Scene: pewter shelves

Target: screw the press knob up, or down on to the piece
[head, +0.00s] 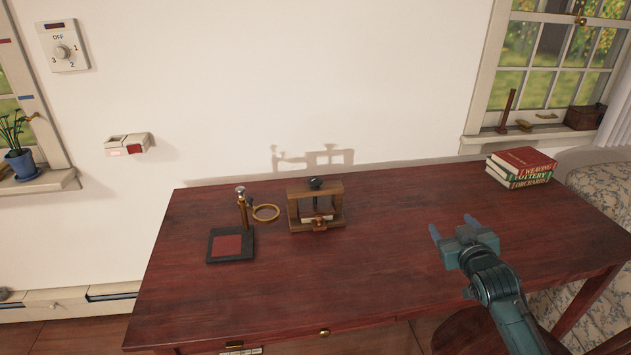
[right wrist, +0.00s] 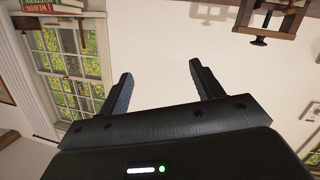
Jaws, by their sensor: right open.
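The wooden press (head: 336,214) stands on the table near its back edge in the head view. Its dark round knob (head: 316,183) sits on top of the frame. A pale piece (head: 317,217) lies low inside the frame, partly hidden by a small brown part at the front. In the right wrist view the press (right wrist: 268,17) shows upside down at the top right. My right gripper (head: 451,224) is open and empty above the right half of the table, well apart from the press. Its two fingers also show in the right wrist view (right wrist: 166,92). My left gripper is not in view.
A stand with a brass ring (head: 266,213) and a black base with a red pad (head: 228,246) stands left of the press. Several books (head: 522,167) are stacked at the back right. The table (head: 390,255) is clear between press and right gripper.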

